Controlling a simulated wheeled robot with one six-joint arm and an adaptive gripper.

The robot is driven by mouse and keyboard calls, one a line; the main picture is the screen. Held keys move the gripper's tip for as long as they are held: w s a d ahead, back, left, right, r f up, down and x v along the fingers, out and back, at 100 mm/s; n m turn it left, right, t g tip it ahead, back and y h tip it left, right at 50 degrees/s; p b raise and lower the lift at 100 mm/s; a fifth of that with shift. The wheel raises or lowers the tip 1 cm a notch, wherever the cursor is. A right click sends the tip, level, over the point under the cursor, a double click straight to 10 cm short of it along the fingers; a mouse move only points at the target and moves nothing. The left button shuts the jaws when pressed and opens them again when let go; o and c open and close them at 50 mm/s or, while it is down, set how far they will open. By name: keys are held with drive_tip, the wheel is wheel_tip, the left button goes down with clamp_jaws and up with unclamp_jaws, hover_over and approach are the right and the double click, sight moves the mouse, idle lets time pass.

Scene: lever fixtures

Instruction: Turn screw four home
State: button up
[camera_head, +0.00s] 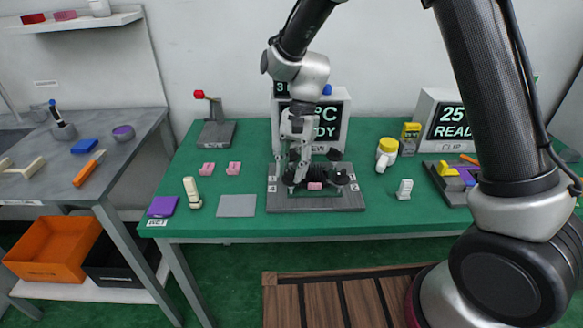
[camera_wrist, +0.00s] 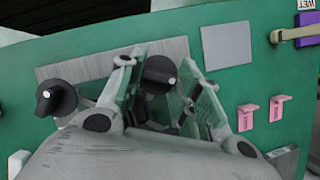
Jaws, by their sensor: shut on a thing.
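A grey plate fixture (camera_head: 315,205) with black screw knobs stands on the green table. My gripper (camera_head: 292,177) reaches down to its front left corner. In the wrist view, my gripper (camera_wrist: 162,80) has its two fingers either side of a black knob (camera_wrist: 157,70) with a pale mark, and is shut on it. A second black knob (camera_wrist: 62,97) at the front right is free; it also shows in the head view (camera_head: 340,177). Another knob (camera_head: 333,154) sits at the back right. The fourth corner is hidden behind my gripper.
A display (camera_head: 335,123) reading READY stands behind the fixture. A grey pad (camera_head: 237,206) and pink brackets (camera_head: 207,168) lie left. A yellow-topped white jar (camera_head: 387,153) and a small white piece (camera_head: 404,189) stand right. A red-knobbed lever (camera_head: 214,125) stands at the back left.

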drive_tip(key=shift+m+t+y, duration=0.3)
drive_tip(key=shift+m+y, duration=0.3)
drive_tip(key=shift+m, duration=1.1)
drive_tip(key=o, duration=1)
drive_tip(key=shift+d+r, duration=0.1)
drive_tip(key=v, duration=1.1)
drive_tip(key=shift+r, duration=0.4)
drive_tip(key=shift+d, duration=0.1)
